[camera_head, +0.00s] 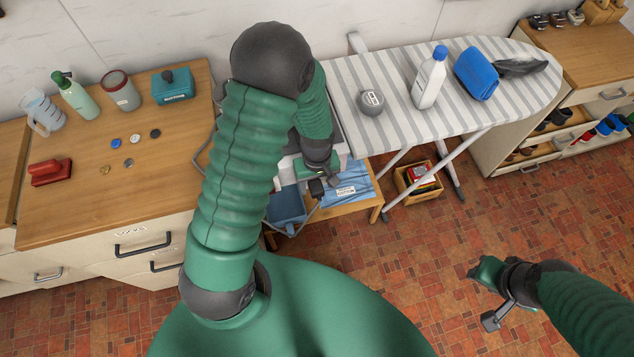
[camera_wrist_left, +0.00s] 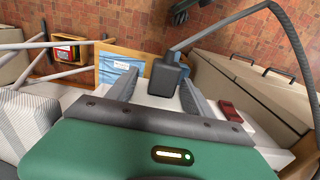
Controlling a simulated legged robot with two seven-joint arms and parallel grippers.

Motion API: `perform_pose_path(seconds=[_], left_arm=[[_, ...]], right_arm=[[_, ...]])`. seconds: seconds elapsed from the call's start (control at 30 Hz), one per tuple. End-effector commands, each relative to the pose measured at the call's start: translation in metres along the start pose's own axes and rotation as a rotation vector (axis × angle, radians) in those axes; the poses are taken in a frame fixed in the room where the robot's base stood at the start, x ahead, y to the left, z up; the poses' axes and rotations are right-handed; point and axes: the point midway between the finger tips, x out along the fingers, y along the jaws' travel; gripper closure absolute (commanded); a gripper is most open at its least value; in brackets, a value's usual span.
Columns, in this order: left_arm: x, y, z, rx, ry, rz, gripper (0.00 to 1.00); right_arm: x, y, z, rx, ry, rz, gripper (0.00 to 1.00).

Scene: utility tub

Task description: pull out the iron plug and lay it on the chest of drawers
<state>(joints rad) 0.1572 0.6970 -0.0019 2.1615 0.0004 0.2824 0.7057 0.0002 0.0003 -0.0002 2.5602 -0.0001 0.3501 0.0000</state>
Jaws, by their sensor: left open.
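The iron plug (camera_wrist_left: 168,78) is a dark grey block on a thick grey cord. In the left wrist view it lies between the two spread fingers of my left gripper (camera_wrist_left: 160,95), with no clear contact. In the head view my left gripper (camera_head: 327,181) points down beside the ironing board, and the plug (camera_head: 316,188) shows small and dark beside it. What the plug sits in is hidden. The chest of drawers (camera_head: 185,190) is at left, with a wooden top and pale drawers. My right gripper (camera_head: 488,297) hangs over the floor at lower right; its opening is unclear.
The striped ironing board (camera_head: 440,95) stands right of my arm. A low wooden stand (camera_head: 359,205) holds blue cloth.

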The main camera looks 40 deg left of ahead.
Motion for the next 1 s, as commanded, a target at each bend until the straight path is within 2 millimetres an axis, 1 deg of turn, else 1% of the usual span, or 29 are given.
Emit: perform_pose_path(seconds=[0.13,0.17,0.6,0.77,1.0], left_arm=[[-0.001,-0.001,0.0,0.0,0.0,0.001,0.4],[-0.001,-0.001,0.0,0.0,0.0,0.002,0.43],[-0.002,-0.001,0.001,-0.001,-0.001,-0.001,1.0],[-0.002,0.0,0.002,0.001,-0.001,0.0,1.0],[-0.002,0.0,0.011,0.001,-0.002,0.0,1.0]], right_arm=[[0.0,0.0,0.0,0.0,0.0,0.0,0.64],[-0.001,0.0,0.0,0.0,0.0,0.0,0.64],[-0.001,0.0,0.0,0.0,0.0,0.0,0.64],[-0.001,0.0,0.0,0.0,0.0,0.0,0.64],[-0.003,0.0,-0.001,0.0,0.0,0.0,0.64]])
